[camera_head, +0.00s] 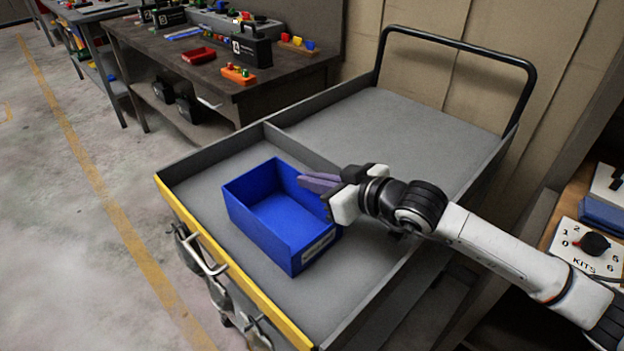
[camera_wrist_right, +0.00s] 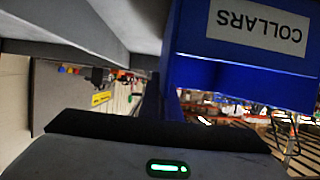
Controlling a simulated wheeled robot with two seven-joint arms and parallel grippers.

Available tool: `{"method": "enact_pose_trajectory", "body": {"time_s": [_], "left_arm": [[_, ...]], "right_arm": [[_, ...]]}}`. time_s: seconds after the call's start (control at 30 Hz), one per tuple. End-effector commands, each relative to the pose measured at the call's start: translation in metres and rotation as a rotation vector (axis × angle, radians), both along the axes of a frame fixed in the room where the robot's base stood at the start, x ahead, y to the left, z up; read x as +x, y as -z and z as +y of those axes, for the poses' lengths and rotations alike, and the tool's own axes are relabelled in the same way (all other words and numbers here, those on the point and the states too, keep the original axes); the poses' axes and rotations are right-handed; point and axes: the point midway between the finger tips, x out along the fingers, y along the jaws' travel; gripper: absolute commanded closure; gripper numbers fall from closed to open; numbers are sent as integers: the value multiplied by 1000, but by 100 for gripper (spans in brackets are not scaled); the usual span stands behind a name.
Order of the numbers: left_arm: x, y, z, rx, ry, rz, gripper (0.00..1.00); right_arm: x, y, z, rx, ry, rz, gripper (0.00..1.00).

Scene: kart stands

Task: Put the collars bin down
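The collars bin (camera_head: 296,243) is an open, empty blue box over the front section of the grey cart (camera_head: 203,165). It is upright. I cannot tell whether its base touches the cart floor. Its white COLLARS label shows upside down in the right wrist view, on the bin's near face (camera_wrist_right: 245,68). My right gripper (camera_head: 318,181) reaches in from the right, with its fingers close together at the bin's right wall, shut on its rim. The exact contact is partly hidden. My left gripper is not in view.
The cart has a raised lip, a yellow front edge (camera_head: 225,257), a divider and a black handle (camera_head: 455,43). Its rear section is clear. A workbench (camera_head: 150,45) with a red tray (camera_head: 198,56) stands behind left. A KITS dial panel (camera_head: 590,248) is at the right.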

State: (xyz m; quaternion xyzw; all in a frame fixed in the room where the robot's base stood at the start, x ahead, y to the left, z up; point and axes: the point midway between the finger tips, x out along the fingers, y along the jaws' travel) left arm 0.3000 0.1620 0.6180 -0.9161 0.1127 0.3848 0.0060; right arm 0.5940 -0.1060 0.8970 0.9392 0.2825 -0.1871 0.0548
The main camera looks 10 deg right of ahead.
Motion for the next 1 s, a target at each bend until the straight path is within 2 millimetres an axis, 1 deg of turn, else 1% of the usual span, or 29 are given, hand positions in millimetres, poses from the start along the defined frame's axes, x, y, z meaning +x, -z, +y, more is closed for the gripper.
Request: {"method": "enact_pose_trajectory", "body": {"time_s": [0.07,0.1,0.17,0.2,0.47,0.57,0.67,1.0], "left_arm": [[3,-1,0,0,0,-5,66],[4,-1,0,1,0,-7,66],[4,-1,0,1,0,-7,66],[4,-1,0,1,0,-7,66],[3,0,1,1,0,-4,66],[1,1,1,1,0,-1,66],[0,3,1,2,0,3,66],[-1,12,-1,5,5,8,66]], "right_arm": [[0,-1,0,1,0,-1,100],[0,0,0,-1,0,1,92],[0,0,0,-1,0,1,82],[0,0,0,-1,0,1,78],[0,-1,0,0,0,0,78],[-4,-2,-3,0,0,0,78],[-13,-7,-10,-1,0,-2,78],[-68,-32,-46,-4,0,1,78]]}}
